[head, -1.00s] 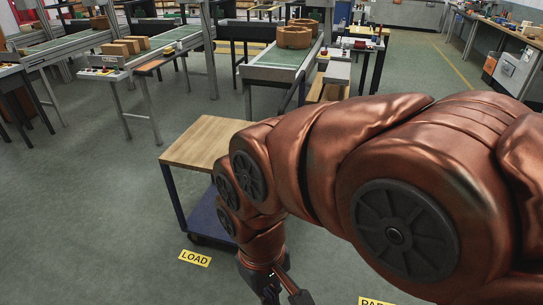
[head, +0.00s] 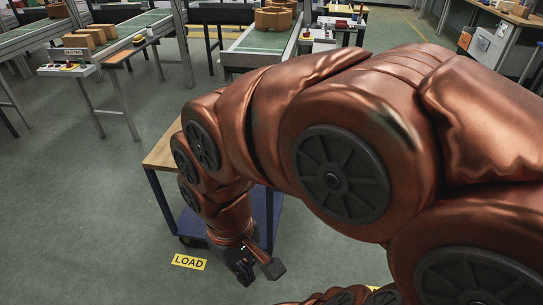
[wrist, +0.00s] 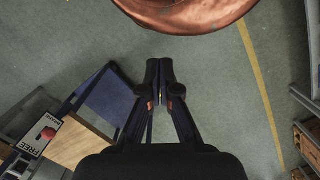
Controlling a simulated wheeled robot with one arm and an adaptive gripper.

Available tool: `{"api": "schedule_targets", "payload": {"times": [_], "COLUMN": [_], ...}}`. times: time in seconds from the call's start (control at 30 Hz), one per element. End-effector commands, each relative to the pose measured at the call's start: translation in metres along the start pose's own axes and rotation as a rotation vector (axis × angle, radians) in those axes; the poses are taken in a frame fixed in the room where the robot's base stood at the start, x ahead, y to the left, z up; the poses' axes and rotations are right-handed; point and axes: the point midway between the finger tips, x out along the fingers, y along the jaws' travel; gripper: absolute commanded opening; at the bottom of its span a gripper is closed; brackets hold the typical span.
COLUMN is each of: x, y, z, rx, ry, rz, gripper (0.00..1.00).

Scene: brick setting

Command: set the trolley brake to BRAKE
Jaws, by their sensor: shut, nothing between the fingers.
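The trolley (head: 160,154) has a wooden top and a dark blue frame with a low shelf. My arm hides much of it in the head view. In the wrist view its wooden top (wrist: 85,142) is at lower left. I cannot tell which mark the knob is at. My gripper (head: 245,276) points down in front of the trolley. In the wrist view my gripper (wrist: 160,98) is shut and empty, right of the trolley, apart from the panel.
A yellow LOAD sign (head: 190,262) lies on the floor left of my gripper. Conveyors with brown blocks (head: 88,37) stand behind the trolley. A workbench (head: 510,15) is at far right. The floor left of the trolley is clear.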

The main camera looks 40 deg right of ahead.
Motion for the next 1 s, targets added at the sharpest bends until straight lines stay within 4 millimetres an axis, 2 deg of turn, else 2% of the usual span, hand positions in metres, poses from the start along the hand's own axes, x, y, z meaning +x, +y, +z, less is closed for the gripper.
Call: {"api": "schedule_targets", "payload": {"times": [0.13, 0.23, 0.47, 0.67, 0.77, 0.97, 1.0], "x": [-0.020, -0.040, -0.081, -0.105, -0.113, -0.120, -0.120], "y": [0.003, 0.010, 0.043, 0.091, 0.122, 0.195, 0.212], "z": [-0.028, -0.056, -0.119, -0.166, -0.185, -0.210, -0.214], "rx": [-0.073, -0.148, -0.308, -0.416, -0.458, -0.521, -0.529], "ry": [0.006, 0.016, 0.050, 0.092, 0.117, 0.170, 0.182], "rz": [-0.024, -0.048, -0.107, -0.155, -0.175, -0.207, -0.211], "gripper": [0.00, 0.00, 0.00, 0.00, 0.00, 0.00, 0.00]}}
